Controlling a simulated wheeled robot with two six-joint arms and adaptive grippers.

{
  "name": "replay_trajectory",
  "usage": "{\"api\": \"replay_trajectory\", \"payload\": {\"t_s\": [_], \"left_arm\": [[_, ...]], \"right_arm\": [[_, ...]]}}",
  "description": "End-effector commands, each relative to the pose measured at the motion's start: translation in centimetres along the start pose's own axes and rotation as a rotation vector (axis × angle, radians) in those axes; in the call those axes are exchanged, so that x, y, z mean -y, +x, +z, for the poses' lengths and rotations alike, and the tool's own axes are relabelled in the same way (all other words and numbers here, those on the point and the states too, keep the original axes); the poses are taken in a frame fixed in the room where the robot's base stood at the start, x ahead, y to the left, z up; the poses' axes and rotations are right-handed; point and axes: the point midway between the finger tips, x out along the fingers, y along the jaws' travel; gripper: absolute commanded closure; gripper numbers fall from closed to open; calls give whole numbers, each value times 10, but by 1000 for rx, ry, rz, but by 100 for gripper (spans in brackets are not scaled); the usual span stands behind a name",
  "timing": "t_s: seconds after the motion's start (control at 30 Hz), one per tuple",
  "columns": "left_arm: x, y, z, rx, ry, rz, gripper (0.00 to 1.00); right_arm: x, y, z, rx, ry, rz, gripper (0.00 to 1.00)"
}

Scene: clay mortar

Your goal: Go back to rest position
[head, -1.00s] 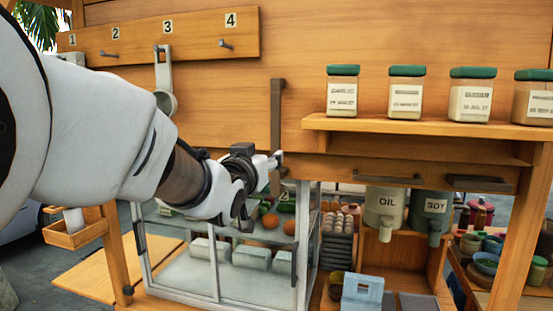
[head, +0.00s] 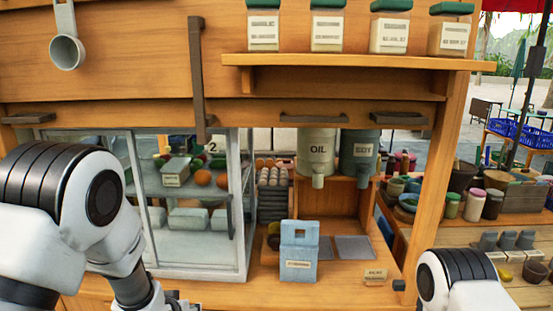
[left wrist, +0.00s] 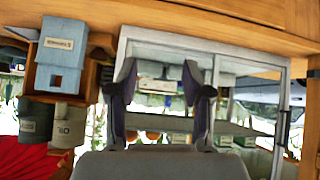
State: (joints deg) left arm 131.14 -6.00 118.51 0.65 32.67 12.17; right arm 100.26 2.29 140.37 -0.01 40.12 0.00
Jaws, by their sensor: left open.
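My left arm comes in from the left of the head view and bends down to the bottom edge, with its gripper mostly cut off there. In the left wrist view my left gripper (left wrist: 158,84) is open, its two dark fingers apart with nothing between them. It faces the glass display case (left wrist: 250,65), which also stands behind the arm in the head view (head: 242,215). Of my right arm only a white and black link shows at the bottom right of the head view; the right gripper is out of view.
A dark vertical handle (head: 197,80) hangs on the wooden panel. Jars (head: 327,32) stand on the shelf (head: 350,62). The OIL (head: 316,153) and SOY (head: 358,155) dispensers hang below. A blue box (head: 299,250) stands on the counter (head: 340,285). A ladle (head: 67,50) hangs upper left.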

Motion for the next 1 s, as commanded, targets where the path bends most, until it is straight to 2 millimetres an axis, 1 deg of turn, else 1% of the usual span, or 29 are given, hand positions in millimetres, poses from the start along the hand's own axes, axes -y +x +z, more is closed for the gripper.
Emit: {"api": "replay_trajectory", "payload": {"t_s": [0.03, 0.07, 0.1, 0.17, 0.2, 0.27, 0.3, 0.37, 0.4, 0.47, 0.5, 0.53, 0.6, 0.7, 1.0], "left_arm": [[10, 15, 49, 80, -9, -12, 50], [16, 20, 76, 126, -13, -19, 50], [24, 25, 111, 187, -17, -29, 50], [35, 27, 165, 282, -23, -43, 50], [42, 26, 202, 346, -25, -52, 50], [53, 19, 255, 443, -28, -66, 50], [59, 11, 290, 509, -29, -74, 50], [68, -5, 338, 604, -28, -85, 50], [73, -18, 365, 661, -26, -90, 50], [78, -39, 396, 732, -19, -93, 50], [81, -52, 409, 769, -12, -92, 50], [82, -63, 414, 788, -4, -89, 50], [81, -80, 417, 807, 34, -73, 50], [81, -77, 414, 791, 72, -56, 50], [81, -76, 413, 790, 71, -56, 50]], "right_arm": [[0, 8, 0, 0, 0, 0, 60], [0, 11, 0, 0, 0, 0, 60], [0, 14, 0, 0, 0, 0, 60], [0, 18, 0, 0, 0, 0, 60], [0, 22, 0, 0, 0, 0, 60], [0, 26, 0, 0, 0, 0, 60], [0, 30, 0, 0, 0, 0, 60], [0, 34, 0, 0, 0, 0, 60], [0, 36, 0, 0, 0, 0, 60], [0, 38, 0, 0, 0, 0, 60], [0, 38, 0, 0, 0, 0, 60], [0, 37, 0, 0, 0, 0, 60], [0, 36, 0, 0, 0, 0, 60], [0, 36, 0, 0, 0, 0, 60], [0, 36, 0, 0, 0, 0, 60]]}}
